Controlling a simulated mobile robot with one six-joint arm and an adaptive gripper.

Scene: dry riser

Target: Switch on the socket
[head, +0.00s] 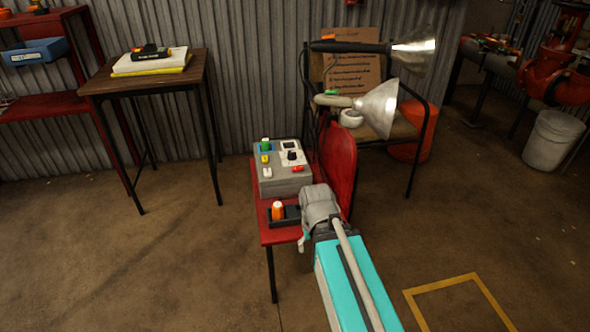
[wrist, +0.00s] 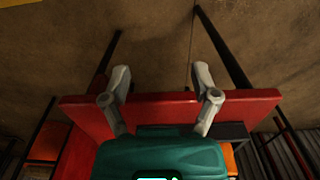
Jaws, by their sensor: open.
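A grey control box (head: 286,178) sits on a red chair seat (head: 264,222) in the head view. I cannot tell which of these is the socket's switch. My gripper (wrist: 161,80) is open and empty in the wrist view, its fingers spread over the red seat's front edge. In the head view my wrist is in front of the box, lower right, apart from it; the fingers are mostly hidden.
A black tray (head: 291,217) with an orange-topped item (head: 278,210) lies on the seat's front part, close beside my wrist. The red backrest (head: 338,165) rises right of the box. Behind stand a chair with metal lamps (head: 379,107) and a wooden table (head: 150,77). Floor at left is clear.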

